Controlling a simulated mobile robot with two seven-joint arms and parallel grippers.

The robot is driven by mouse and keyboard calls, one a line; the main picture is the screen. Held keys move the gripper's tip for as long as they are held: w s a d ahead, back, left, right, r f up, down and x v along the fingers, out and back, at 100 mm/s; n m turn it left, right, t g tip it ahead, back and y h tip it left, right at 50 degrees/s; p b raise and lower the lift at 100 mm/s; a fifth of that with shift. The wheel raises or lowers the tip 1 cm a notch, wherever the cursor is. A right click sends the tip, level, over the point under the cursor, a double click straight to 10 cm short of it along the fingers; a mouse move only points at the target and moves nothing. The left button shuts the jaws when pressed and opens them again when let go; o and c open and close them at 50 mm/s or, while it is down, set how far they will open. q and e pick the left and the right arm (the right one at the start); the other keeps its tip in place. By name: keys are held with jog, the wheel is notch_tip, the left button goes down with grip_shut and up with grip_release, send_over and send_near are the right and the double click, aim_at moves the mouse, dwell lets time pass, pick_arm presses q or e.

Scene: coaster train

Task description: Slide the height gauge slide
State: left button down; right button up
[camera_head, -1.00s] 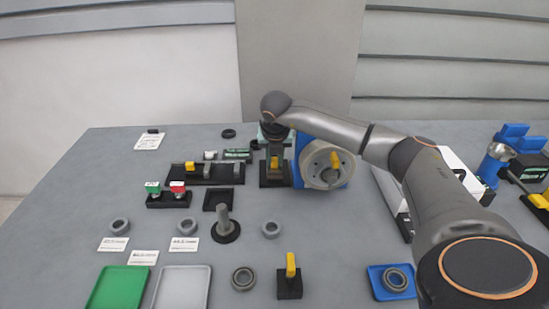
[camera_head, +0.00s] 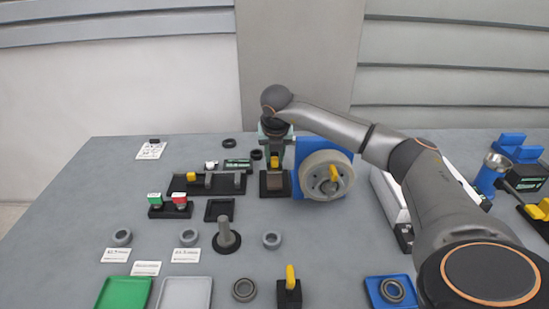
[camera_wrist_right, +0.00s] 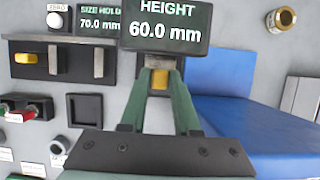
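The height gauge stands on a dark base (camera_head: 272,190) near the back middle of the table. Its yellow slide grip (camera_head: 275,161) shows just below my right gripper (camera_head: 275,145) in the head view. In the right wrist view, the yellow grip (camera_wrist_right: 159,80) sits between the two green fingertips of my right gripper (camera_wrist_right: 160,76), which close in on it from both sides. The gauge's display (camera_wrist_right: 165,27) reads HEIGHT 60.0 mm. The gripper's body hides the lower part of the gauge in the wrist view. My left gripper is not in view.
A blue panel with a grey wheel (camera_head: 327,178) stands close right of the gauge. A black rail with a yellow grip (camera_head: 205,184) lies to its left, with a dark square tray (camera_head: 219,209) in front. An upright grey peg (camera_head: 226,233) stands nearer.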

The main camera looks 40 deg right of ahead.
jog(key=o, duration=0.4)
jog(key=shift+f, duration=0.1)
jog(key=shift+c, duration=0.2)
jog(key=b+v, duration=0.1)
jog(key=v, duration=1.1)
jog(key=shift+r, duration=0.3)
